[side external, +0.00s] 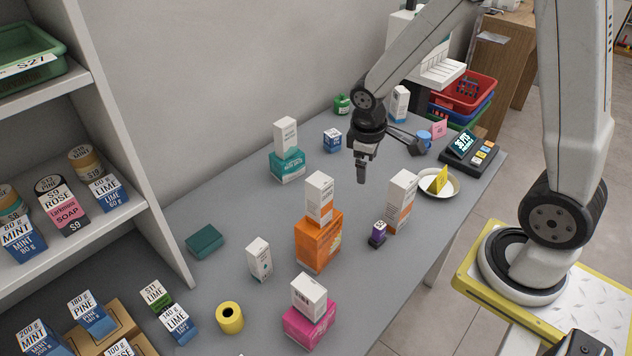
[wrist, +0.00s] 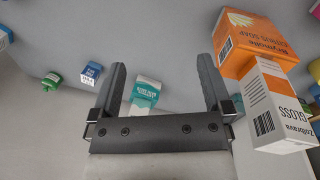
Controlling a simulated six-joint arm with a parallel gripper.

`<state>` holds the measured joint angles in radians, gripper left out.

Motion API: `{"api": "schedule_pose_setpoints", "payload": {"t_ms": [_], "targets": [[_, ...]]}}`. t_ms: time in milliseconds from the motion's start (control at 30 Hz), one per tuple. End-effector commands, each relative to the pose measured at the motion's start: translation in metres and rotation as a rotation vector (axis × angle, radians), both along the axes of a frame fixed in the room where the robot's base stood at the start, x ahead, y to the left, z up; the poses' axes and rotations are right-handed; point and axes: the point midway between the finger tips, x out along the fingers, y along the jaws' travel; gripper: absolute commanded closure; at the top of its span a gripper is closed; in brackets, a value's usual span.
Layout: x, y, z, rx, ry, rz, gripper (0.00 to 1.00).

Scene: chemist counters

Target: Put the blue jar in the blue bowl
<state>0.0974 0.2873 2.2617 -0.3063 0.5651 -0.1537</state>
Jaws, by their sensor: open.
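A small blue round container (side external: 424,139), likely the blue jar, stands at the far right of the counter, beside the card terminal. I cannot make out its shape fully. No blue bowl is clear in either view; the only dish (side external: 453,188) is pale and holds a yellow wedge-like thing (side external: 439,179). My gripper (side external: 361,172) points down over the middle of the counter, to the left of the blue container and apart from it. In the wrist view my gripper (wrist: 162,68) has its two fingers spread with nothing held between them.
An orange box (side external: 318,242) with a white carton on top, a teal box (side external: 288,166), a tall carton (side external: 401,200) and a purple bottle (side external: 377,235) stand around my gripper. A card terminal (side external: 470,150) and stacked baskets (side external: 468,92) are at the far right. Shelves are at left.

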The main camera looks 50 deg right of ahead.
Motion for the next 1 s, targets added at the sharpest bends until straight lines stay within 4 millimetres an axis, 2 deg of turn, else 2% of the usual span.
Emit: {"api": "schedule_pose_setpoints", "payload": {"t_ms": [100,333,533,1000], "targets": [[-0.019,0.026,0.010,0.071,-0.084,-0.092,0.00],[-0.047,0.055,0.019,0.174,-0.192,-0.243,0.00],[-0.055,0.062,0.021,0.205,-0.223,-0.292,0.00],[-0.055,0.062,0.021,0.205,-0.223,-0.293,0.00]]}}
